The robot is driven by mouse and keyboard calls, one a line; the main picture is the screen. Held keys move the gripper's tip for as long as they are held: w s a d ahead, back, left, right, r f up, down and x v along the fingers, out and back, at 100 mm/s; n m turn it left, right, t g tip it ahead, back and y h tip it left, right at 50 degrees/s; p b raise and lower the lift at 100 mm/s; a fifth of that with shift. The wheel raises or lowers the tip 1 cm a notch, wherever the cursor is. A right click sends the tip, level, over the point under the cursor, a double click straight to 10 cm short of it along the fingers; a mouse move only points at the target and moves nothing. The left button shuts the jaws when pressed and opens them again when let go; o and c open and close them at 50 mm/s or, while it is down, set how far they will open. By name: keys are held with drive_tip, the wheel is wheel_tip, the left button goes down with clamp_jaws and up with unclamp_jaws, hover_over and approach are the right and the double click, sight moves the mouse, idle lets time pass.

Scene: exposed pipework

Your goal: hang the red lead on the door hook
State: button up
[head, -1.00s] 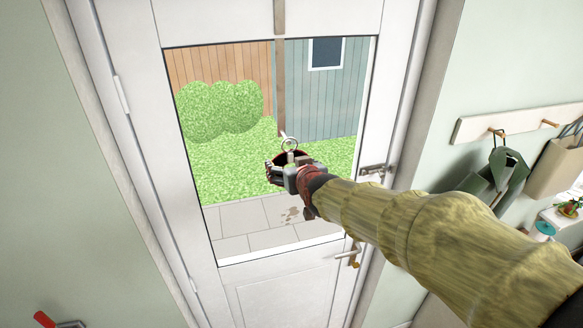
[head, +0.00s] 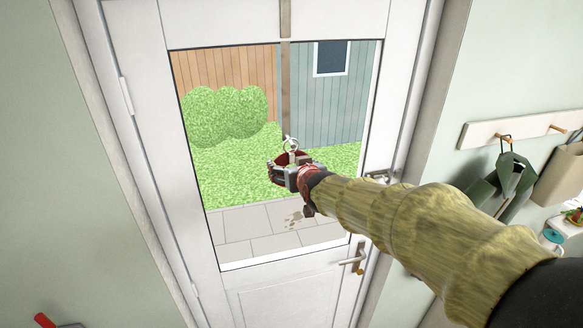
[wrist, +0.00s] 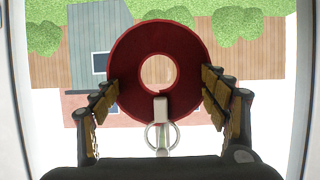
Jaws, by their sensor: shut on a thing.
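The red lead (wrist: 125,62) shows in the wrist view as a flat round coil with a hole in its middle. A pale metal clip and ring (wrist: 160,136) are at its near edge. My gripper (wrist: 160,85) is shut on the coil, with one finger at each side. In the head view my gripper (head: 290,175) is in front of the door's window, with the ring (head: 291,144) above it. A long narrow strap, seemingly the door hook (head: 285,70), hangs down the door. Its lower end is close to the ring; I cannot tell whether they touch.
The white door (head: 300,300) is shut, with a lever handle (head: 352,256) at its lower right. A wooden peg rail (head: 520,130) on the right wall carries a dark green item (head: 508,180) and a tan bag (head: 562,172). A red-handled object (head: 44,320) is at lower left.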

idle(0.4)
drive_tip(key=o, duration=1.2)
drive_tip(key=shift+o, duration=0.2)
drive_tip(key=v, duration=1.1)
drive_tip(key=s+d+f+g+b, duration=0.35)
drive_tip(key=s+f+g, duration=0.25)
drive_tip(key=s+f, duration=0.9)
drive_tip(key=s+d+f+m+h+b, duration=0.1)
drive_tip(key=s+d+f+b, duration=0.3)
drive_tip(key=f+b, duration=0.3)
drive_tip(key=s+d+f+m+g+h+b, duration=0.1)
drive_tip(key=s+d+f+b, duration=0.4)
drive_tip(key=f+b, duration=0.3)
drive_tip(key=s+d+f+m+h+b, duration=0.1)
drive_tip(key=s+d+f+b, duration=0.3)
drive_tip(key=b, duration=0.5)
drive_tip(key=shift+s+d+f+h+b, duration=0.4)
drive_tip(key=shift+s+f, duration=1)
drive_tip(key=shift+f, duration=0.5)
